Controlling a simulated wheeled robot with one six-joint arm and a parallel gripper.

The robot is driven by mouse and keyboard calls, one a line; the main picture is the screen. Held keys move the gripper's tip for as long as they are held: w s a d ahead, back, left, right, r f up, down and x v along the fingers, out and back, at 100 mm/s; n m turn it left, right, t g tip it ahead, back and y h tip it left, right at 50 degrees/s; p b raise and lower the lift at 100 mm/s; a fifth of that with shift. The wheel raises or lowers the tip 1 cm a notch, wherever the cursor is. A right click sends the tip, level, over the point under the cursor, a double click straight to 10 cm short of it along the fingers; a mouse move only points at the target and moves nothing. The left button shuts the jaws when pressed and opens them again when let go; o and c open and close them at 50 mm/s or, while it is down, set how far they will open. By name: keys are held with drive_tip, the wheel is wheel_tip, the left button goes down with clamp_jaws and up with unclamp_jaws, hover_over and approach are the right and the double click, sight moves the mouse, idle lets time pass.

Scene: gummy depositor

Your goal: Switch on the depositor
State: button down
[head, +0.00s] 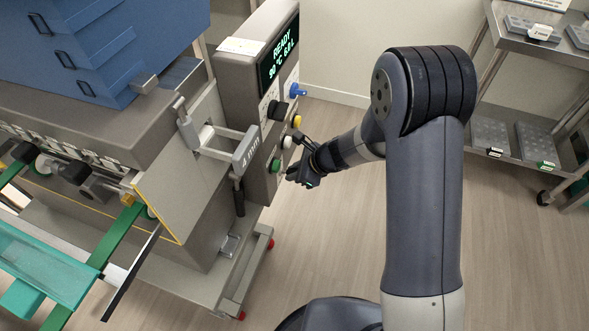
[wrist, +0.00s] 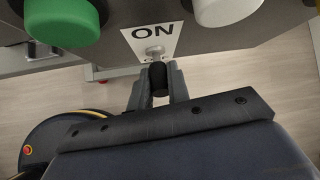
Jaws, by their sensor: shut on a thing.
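The depositor (head: 185,205) is a large grey machine at the left of the head view. Its control panel has a display (head: 279,52) reading READY, 90 °C and 6.0 L. In the wrist view, a small switch lever (wrist: 158,74) with a black tip and metal stem stands out from the panel at a white ON label (wrist: 152,39). My gripper (wrist: 158,86) is shut on the black tip, one finger on each side. In the head view, my gripper (head: 293,177) is at the lower panel, and its fingers hide the lever.
A green button (wrist: 62,20) and a white knob (wrist: 224,10) flank the lever closely. Blue (head: 297,90) and yellow (head: 297,121) controls sit higher on the panel. A rack with trays (head: 535,143) stands at the right. The floor between is clear.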

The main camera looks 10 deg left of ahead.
drive_tip(key=c, duration=1.3)
unclamp_jaws()
drive_tip(key=shift+c, duration=0.2)
drive_tip(key=p+v, duration=0.2)
drive_tip(key=v, duration=0.8)
drive_tip(key=shift+d+r, duration=0.25)
drive_tip(key=shift+d, duration=0.05)
drive_tip(key=b+x, duration=0.2)
drive_tip(key=x, duration=0.9)
drive_tip(key=shift+a, duration=0.1)
drive_tip(key=shift+b, duration=0.4)
drive_tip(key=shift+r+p, duration=0.25)
drive_tip(key=shift+p, duration=0.1)
